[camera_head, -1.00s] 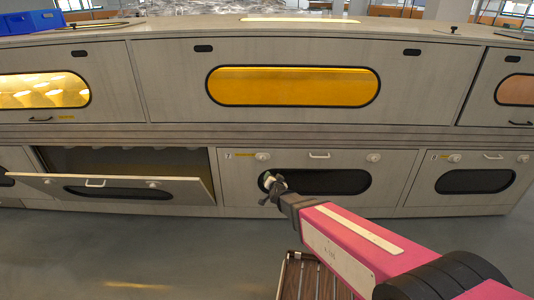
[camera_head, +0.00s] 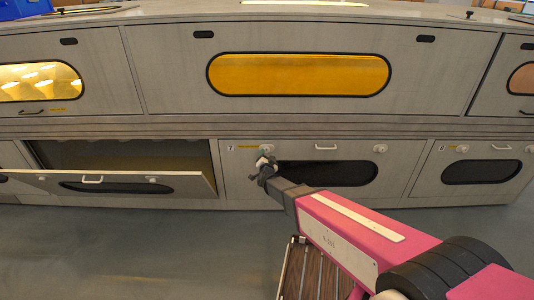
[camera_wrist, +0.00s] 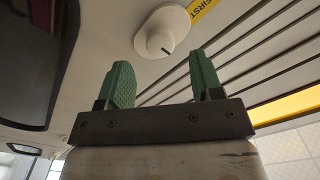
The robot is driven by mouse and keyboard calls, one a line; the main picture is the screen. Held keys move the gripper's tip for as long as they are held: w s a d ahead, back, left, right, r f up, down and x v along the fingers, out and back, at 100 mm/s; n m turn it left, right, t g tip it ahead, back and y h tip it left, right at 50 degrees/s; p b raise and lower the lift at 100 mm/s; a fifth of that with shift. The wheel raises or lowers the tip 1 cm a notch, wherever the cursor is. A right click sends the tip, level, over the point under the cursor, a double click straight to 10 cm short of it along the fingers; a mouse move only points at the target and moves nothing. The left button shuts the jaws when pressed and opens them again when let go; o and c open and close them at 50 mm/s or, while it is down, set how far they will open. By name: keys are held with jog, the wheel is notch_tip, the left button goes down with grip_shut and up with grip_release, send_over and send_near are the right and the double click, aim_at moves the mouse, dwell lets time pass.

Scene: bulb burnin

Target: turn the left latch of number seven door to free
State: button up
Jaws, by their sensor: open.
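The number seven door (camera_head: 228,185) is shut, low in the bench, with a dark oval window, a handle and two round white latches. Its left latch (camera_head: 269,148) shows just above my gripper (camera_head: 262,164), partly covered by it. In the wrist view the latch (camera_wrist: 160,32) is a white round knob with a short dark mark near its lower edge. My gripper's green fingers (camera_wrist: 162,75) are open and empty, with the latch beyond their tips and between their directions. I see no contact. The right latch (camera_head: 380,148) is clear of the arm.
The door to the left (camera_head: 110,184) hangs open and tilts outward. Door eight (camera_head: 425,185) is shut on the right. A slatted rack or cart (camera_head: 300,270) stands on the floor by my arm. A yellow label (camera_wrist: 203,9) adjoins the latch.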

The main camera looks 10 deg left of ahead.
aim_at(267, 151)
jog(key=shift+x, duration=2)
grip_shut()
